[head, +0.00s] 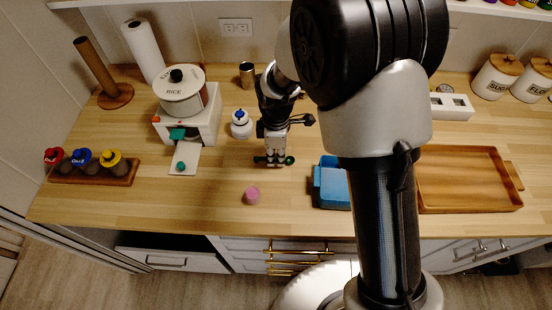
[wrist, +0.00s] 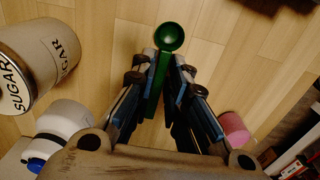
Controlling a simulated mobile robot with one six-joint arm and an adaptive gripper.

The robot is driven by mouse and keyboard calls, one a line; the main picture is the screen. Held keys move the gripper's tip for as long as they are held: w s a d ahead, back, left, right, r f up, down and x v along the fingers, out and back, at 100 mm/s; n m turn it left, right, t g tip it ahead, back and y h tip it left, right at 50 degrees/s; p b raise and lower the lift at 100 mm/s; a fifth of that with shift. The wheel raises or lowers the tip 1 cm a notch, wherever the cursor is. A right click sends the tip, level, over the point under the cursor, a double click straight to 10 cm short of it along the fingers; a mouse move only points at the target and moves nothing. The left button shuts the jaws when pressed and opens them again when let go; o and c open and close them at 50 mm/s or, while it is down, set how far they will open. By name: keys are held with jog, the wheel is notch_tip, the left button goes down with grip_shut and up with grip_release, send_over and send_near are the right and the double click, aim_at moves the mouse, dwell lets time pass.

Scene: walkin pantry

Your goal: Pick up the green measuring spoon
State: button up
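The green measuring spoon has a round bowl (wrist: 170,38) that sticks out past my fingertips in the wrist view, with its handle running back between the fingers. In the head view the spoon's bowl (head: 289,160) shows just right of my gripper (head: 272,160), low over the wooden counter. In the wrist view my gripper (wrist: 165,72) has its fingers close in on both sides of the handle and appears shut on it. I cannot tell whether the spoon touches the counter.
A white bottle with a blue cap (head: 241,124) stands left of my gripper. A pink cylinder (head: 252,195) is nearer the front edge. A blue bin (head: 334,186) and wooden tray (head: 465,180) lie to the right. A rice cooker (head: 183,95) stands left. Counter around the spoon is clear.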

grip_shut()
